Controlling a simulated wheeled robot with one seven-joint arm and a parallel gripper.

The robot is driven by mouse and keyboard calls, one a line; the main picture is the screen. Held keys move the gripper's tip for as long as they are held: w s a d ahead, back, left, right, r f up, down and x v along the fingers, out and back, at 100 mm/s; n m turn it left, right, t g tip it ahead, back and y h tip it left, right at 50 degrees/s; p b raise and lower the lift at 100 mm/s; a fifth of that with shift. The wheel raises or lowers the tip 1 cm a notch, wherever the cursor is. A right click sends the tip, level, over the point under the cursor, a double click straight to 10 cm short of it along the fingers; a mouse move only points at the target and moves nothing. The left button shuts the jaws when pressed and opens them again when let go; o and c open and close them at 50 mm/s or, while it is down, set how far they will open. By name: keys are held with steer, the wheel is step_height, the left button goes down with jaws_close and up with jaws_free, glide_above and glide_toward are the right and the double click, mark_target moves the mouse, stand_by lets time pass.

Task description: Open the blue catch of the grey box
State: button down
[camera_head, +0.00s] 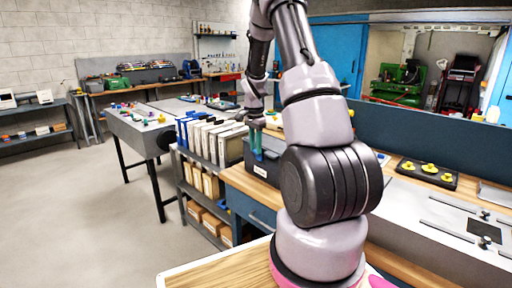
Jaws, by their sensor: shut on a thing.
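The grey box (261,168) stands on the wooden bench, just beyond my arm, with a pale label on its front. Its right part is hidden behind my arm's dark joint. The blue catch (259,154) shows as a small teal-blue upright piece at the box's front upper edge. My gripper (257,148) points down at the catch and is shut on it. The fingertips are small and dark here, so the exact grip is hard to make out.
A shelf of white and blue binders (212,138) stands directly left of the box. A black tray with yellow knobs (428,173) lies on the bench to the right. A blue panel (430,120) runs behind the bench. Open floor (75,210) lies at the left.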

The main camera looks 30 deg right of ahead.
steer(key=s+a+f+t+h, duration=0.1)
steer(key=a+f+t+h, duration=0.2)
steer(key=h, duration=1.1)
steer(key=shift+s+a+f+t, duration=0.2)
steer(key=shift+a+f+t, duration=0.2)
steer(key=shift+a+f, duration=1.05)
steer(key=shift+d+f, duration=0.45)
steer(key=c, duration=0.6)
jaws_free()
steer(key=v, duration=1.1)
steer(key=shift+f, duration=0.2)
